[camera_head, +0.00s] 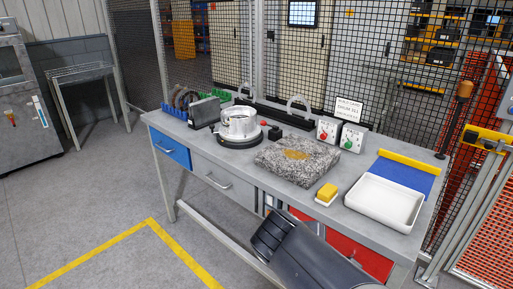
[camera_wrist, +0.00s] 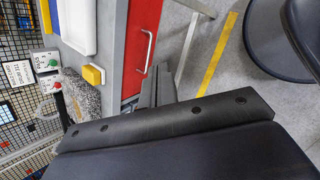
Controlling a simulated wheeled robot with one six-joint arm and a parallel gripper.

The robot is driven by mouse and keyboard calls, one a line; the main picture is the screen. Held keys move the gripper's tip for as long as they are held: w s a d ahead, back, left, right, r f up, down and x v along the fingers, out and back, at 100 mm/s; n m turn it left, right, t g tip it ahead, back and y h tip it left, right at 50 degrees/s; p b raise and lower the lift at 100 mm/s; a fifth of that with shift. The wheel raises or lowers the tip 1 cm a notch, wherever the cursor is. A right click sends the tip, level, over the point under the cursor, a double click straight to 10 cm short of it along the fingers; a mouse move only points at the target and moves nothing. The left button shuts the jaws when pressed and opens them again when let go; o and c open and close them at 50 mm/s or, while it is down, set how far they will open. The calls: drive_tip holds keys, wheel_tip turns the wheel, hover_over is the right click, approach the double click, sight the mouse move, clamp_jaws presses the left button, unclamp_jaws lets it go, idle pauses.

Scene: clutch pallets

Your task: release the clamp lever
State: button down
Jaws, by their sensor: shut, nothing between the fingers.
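A round silver metal housing (camera_head: 238,122) sits on a dark round base on the grey workbench. Close to its right is a small black block (camera_head: 275,132) with a small red knob (camera_head: 264,123) by it. I cannot tell for sure which part is the clamp lever; no lever shows clearly. My gripper (camera_head: 268,232) is in front of the bench, at its front edge near the drawers, apart from the housing. In the wrist view my gripper (camera_wrist: 154,86) is shut and empty, with the red drawer front beyond it.
A speckled stone slab (camera_head: 298,160), a yellow block (camera_head: 327,193) and a white tray (camera_head: 384,203) lie on the bench's right half. Two button boxes (camera_head: 340,134) and a sign (camera_head: 348,109) stand behind. Mesh fencing runs behind the bench.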

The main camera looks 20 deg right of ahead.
drive_tip(key=w+d+f+n+t+h+b, duration=0.1)
drive_tip(key=w+d+n+t+h+b, duration=0.1)
drive_tip(key=w+n+h+b, duration=0.4)
drive_tip(key=shift+w+d+f+n+h+b, duration=0.4)
drive_tip(key=shift+w+n+b, duration=1)
drive_tip(key=shift+w+b, duration=0.6)
drive_tip(key=shift+s, duration=0.15)
